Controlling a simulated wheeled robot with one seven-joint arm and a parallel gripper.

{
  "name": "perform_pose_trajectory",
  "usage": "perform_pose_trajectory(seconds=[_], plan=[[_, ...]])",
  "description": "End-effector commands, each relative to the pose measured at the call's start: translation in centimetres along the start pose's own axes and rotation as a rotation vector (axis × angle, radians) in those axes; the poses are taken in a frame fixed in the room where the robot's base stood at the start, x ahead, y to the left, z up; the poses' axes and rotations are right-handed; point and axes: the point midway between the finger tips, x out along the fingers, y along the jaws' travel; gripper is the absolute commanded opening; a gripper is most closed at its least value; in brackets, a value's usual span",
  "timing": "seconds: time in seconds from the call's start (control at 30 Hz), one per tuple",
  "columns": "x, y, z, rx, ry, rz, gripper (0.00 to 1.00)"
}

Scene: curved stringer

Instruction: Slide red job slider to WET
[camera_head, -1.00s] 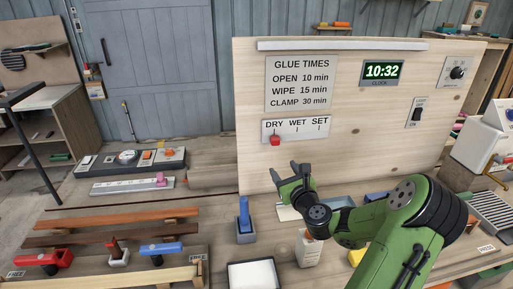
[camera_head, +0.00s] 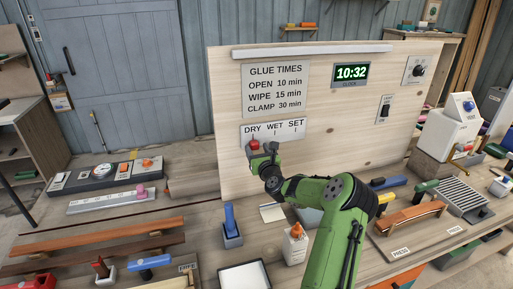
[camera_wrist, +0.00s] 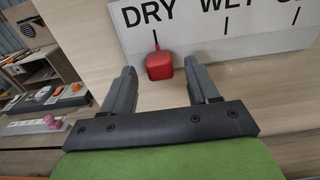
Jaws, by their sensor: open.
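The red job slider (camera_head: 254,144) sits under the DRY mark on the white DRY/WET/SET plate (camera_head: 290,129) of the upright wooden board. WET is the middle label, to the right of the slider. My gripper (camera_head: 262,150) is just below and in front of the slider in the head view. In the wrist view the red slider (camera_wrist: 159,66) lies just beyond the tips of my open gripper (camera_wrist: 162,82), between the two fingers in the picture. I cannot tell whether a finger touches it. Nothing is held.
The board (camera_head: 340,150) carries a clock (camera_head: 350,73), a switch (camera_head: 385,109) and a knob (camera_head: 419,70). A blue-handled tool in a holder (camera_head: 231,225) and a glue bottle (camera_head: 295,245) stand on the bench below. The board right of the slider plate is clear.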

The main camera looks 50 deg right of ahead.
Motion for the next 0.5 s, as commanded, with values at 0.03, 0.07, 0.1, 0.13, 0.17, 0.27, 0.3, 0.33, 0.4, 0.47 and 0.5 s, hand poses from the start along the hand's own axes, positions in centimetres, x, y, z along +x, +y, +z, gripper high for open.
perform_pose_trajectory(seconds=[0.03, 0.07, 0.1, 0.13, 0.17, 0.27, 0.3, 0.33, 0.4, 0.47, 0.5], plan=[[0.58, 0.07, 0.00, 0.001, -0.001, 0.001, 0.60], [0.82, 0.04, 0.00, 0.001, -0.001, 0.000, 0.60], [1.07, 0.02, -0.01, 0.001, 0.000, 0.000, 0.60], [1.20, 0.03, -0.02, 0.001, 0.000, 0.000, 0.60], [1.28, 0.05, -0.04, 0.001, 0.001, 0.001, 0.60], [1.34, 0.05, -0.06, 0.001, 0.001, 0.001, 0.60], [1.32, 0.04, -0.07, 0.001, 0.001, 0.001, 0.60], [1.32, 0.04, -0.06, 0.001, 0.001, 0.001, 0.60], [1.31, 0.03, -0.06, 0.000, 0.001, 0.001, 0.56], [1.30, 0.03, -0.05, 0.000, 0.001, 0.001, 0.47], [1.30, 0.03, -0.05, 0.000, 0.001, 0.001, 0.41]])
